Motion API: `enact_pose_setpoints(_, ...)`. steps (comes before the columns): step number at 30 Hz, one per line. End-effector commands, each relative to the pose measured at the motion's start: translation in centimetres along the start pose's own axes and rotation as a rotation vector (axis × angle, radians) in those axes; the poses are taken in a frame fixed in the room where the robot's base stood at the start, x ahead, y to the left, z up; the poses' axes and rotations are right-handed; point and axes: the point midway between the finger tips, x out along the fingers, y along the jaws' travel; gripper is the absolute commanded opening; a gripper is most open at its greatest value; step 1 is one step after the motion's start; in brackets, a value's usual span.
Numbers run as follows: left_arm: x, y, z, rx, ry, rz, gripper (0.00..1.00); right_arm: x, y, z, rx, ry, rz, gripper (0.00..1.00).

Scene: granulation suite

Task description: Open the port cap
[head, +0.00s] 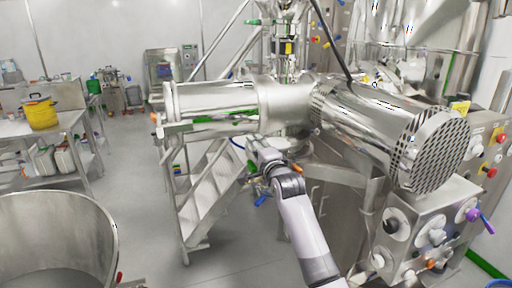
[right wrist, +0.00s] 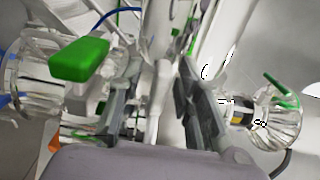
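My right gripper (head: 256,152) reaches in beside the steel cylinder assembly (head: 285,100) in the head view, below its middle junction. In the right wrist view its two dark fingers (right wrist: 160,78) stand apart, with a pale narrow part (right wrist: 155,105) between them; I see no clear contact with it. A bright steel tube (right wrist: 165,28) lies beyond the fingertips. A green handle (right wrist: 80,60) is left of the fingers, beside a clear round fitting (right wrist: 35,80). I cannot tell for sure which part is the port cap. My left gripper is not in view.
Metal steps (head: 215,190) stand left of my right arm. A control panel with knobs (head: 425,235) is at the lower right. A large steel vessel (head: 60,235) is at the lower left. A yellow pot (head: 40,112) stands on a bench. The floor between is clear.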

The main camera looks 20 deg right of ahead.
Motion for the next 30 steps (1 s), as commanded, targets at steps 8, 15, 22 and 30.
enact_pose_setpoints(8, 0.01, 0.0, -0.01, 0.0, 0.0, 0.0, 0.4, -0.03, -0.02, -0.01, 0.0, 0.0, 0.0, 0.2)
enact_pose_setpoints(15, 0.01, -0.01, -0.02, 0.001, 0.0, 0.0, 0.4, -0.03, -0.01, -0.01, 0.0, 0.0, 0.0, 0.04)
enact_pose_setpoints(22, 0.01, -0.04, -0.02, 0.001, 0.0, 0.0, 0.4, -0.04, 0.01, 0.0, 0.0, 0.0, 0.001, 0.0)
enact_pose_setpoints(30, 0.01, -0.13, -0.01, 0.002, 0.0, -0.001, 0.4, -0.03, 0.05, 0.0, 0.0, 0.0, 0.001, 0.0)
